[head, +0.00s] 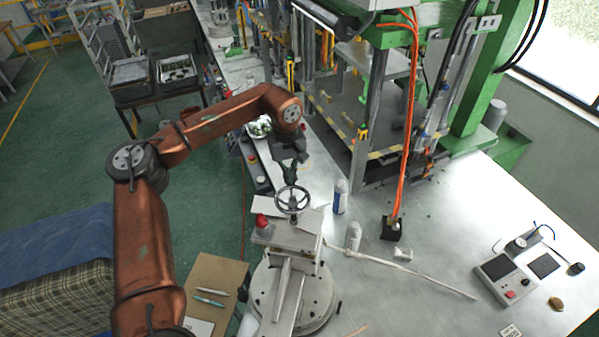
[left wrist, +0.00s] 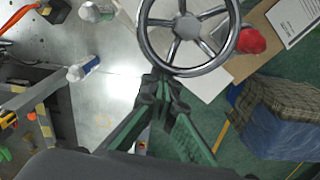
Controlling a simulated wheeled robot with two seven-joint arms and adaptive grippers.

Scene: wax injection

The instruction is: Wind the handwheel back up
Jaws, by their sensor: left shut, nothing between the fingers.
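The handwheel (head: 292,200) is a grey metal ring with spokes and a hub. It sits on top of the wax injection stand (head: 290,240), on a round base at the table's near edge. In the left wrist view the handwheel (left wrist: 187,27) fills the top middle, and part of its rim is cut off. My left gripper (head: 290,180) is just beyond the wheel's far rim in the head view. Its dark fingers (left wrist: 162,86) are shut and empty, close to the rim. I cannot tell whether they touch it. My right gripper is not in view.
A red knob (head: 262,220) is beside the wheel. A spray can (head: 340,196) stands to its right, near a black block with orange hoses (head: 392,230). The green press (head: 480,90) rises behind. A control box (head: 505,278) lies at right.

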